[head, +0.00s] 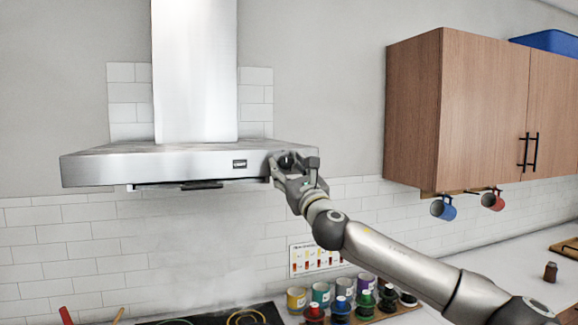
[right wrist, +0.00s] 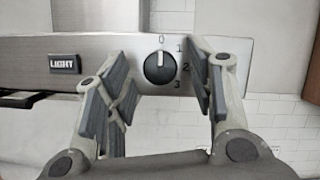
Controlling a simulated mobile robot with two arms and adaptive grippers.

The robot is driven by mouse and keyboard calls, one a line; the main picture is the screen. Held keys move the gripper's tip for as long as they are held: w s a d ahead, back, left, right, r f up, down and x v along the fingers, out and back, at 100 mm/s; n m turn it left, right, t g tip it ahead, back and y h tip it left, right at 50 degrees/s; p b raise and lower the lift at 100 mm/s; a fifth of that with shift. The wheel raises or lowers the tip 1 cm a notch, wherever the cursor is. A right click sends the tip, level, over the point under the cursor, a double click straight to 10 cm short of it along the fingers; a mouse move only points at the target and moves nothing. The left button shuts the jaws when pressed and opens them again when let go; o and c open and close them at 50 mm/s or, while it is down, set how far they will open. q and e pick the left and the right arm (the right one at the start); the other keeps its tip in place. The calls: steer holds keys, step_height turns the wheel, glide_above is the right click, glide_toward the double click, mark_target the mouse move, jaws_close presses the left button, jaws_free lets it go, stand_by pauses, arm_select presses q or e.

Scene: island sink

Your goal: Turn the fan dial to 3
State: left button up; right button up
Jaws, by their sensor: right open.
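The fan dial (right wrist: 159,68) is a round dark knob on the front of the steel range hood (head: 190,162). In the right wrist view its white pointer mark points up at 0, and the numbers 1, 2 and 3 run down its right side. My right gripper (right wrist: 162,72) is open, with one finger to the left and one to the right of the dial, and both look apart from it. In the head view my right gripper (head: 292,165) is at the hood's right front and covers most of the dial. My left gripper is out of view.
A LIGHT button (right wrist: 65,64) is left of the dial. A wooden cabinet (head: 450,110) hangs to the right, with a blue mug (head: 443,208) and a red mug (head: 492,201) under it. Several jars (head: 340,300) stand below my right arm. Haze rises over the stove (head: 220,318).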

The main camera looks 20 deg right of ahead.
steer(key=c, duration=1)
steer(key=shift+c, duration=0.2)
